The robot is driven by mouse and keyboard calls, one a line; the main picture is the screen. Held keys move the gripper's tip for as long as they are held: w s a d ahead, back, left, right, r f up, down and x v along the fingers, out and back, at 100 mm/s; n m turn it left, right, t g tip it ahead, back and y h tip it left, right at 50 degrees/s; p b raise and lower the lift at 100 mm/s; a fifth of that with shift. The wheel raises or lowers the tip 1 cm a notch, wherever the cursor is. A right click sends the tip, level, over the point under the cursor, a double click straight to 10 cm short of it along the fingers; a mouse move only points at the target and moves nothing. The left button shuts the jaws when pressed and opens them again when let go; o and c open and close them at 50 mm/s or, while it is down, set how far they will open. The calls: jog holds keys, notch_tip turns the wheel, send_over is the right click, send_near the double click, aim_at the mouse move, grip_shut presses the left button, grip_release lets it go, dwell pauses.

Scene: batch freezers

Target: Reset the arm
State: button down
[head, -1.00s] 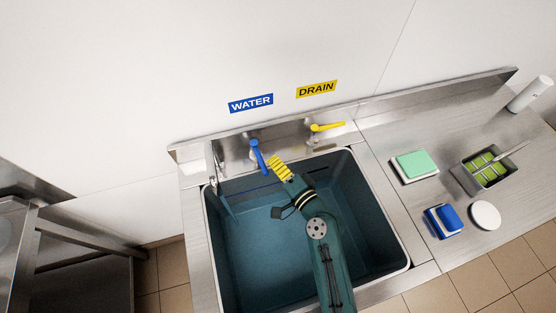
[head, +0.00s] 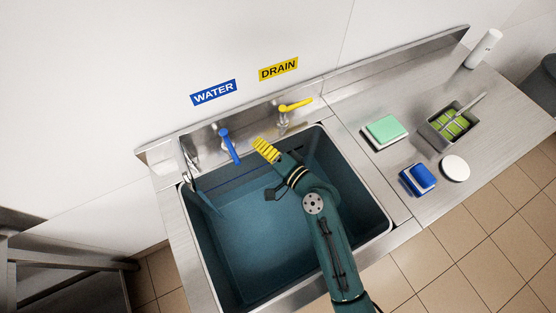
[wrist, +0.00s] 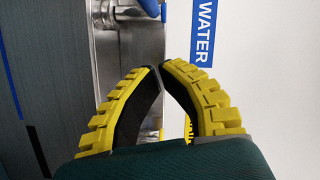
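My gripper (head: 266,150), with yellow ribbed fingers, is at the end of my green arm over the back part of the blue-lined sink (head: 254,234). In the wrist view the fingertips (wrist: 156,68) come together with nothing between them, so it looks shut and empty. The blue lever (head: 229,146) under the WATER label (head: 214,92) is just left of my gripper and appears apart from it. The yellow lever (head: 296,105) under the DRAIN label (head: 278,69) is up and to the right, also apart.
On the steel counter right of the sink are a green sponge (head: 383,131), a blue sponge (head: 418,179), a white round item (head: 455,168), a metal tray (head: 434,133) with green pieces and a white cylinder (head: 484,48). A steel frame (head: 60,262) stands at left.

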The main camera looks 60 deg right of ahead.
jog(key=a+v, duration=0.1)
jog(key=v, duration=0.8)
jog(key=shift+w+a, duration=0.2)
jog(key=shift+w, duration=0.05)
jog(key=shift+f, duration=0.1)
